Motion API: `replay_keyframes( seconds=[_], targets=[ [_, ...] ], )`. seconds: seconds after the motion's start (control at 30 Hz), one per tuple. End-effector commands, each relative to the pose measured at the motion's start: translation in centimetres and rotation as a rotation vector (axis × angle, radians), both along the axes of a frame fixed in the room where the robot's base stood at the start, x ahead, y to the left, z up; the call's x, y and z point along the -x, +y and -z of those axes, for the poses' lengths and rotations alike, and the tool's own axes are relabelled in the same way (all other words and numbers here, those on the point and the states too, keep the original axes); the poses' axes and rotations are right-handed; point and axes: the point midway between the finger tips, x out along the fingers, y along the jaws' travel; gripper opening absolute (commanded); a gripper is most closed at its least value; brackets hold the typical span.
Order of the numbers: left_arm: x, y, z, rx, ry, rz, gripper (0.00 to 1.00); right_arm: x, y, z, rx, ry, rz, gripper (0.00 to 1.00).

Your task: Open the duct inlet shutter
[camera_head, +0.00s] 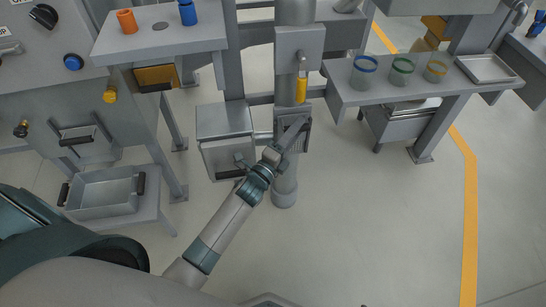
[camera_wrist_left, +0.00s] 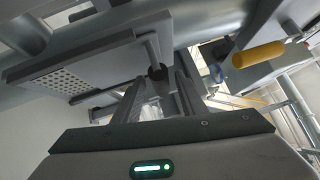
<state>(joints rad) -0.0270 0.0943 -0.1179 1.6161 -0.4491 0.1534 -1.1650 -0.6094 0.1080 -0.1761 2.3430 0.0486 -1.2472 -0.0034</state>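The vertical grey duct (camera_head: 285,185) stands in the middle of the head view. The duct inlet shutter appears to be the small grey plate (camera_head: 306,135) low on its front, partly hidden by my gripper. In the left wrist view a perforated grey plate (camera_wrist_left: 75,82) shows at the left, with a thin bar ending in a black knob (camera_wrist_left: 157,72) beside it. My left gripper (camera_head: 291,132) is at this plate. In the left wrist view its two fingers (camera_wrist_left: 157,88) are apart, with the knob just beyond and between their tips. Contact cannot be told. My right gripper is out of view.
A yellow handle (camera_head: 301,90) hangs on the duct above the gripper and shows at the right in the wrist view (camera_wrist_left: 258,55). A grey box (camera_head: 224,130) stands left of the duct. A shelf with several jars (camera_head: 402,70) is at the right. The floor in front is clear.

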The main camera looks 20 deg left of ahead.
Motion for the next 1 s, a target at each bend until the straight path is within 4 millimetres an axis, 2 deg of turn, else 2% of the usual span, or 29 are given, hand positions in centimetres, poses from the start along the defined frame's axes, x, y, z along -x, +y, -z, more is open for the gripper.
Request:
replay_keyframes(
  seconds=[0.27, 0.7, 0.83, 1.0],
  targets=[
    [4.0, 0.8, 0.7, 0.000, 0.002, 0.000, 0.38, 0.1, 0.0, 0.0, 0.002, 0.004, 0.000, 0.31],
    [12.5, 2.6, 1.9, 0.000, 0.002, -0.001, 0.38, -0.1, 0.1, 0.1, -0.004, -0.007, 0.000, 0.31],
    [14.4, 2.9, 2.2, 0.000, 0.002, 0.000, 0.38, -0.2, 0.2, 0.1, -0.007, -0.011, 0.000, 0.31],
    [15.7, 3.2, 2.2, -0.001, -0.001, 0.000, 0.38, -0.3, 0.3, 0.0, -0.010, -0.017, -0.002, 0.31]
  ],
)
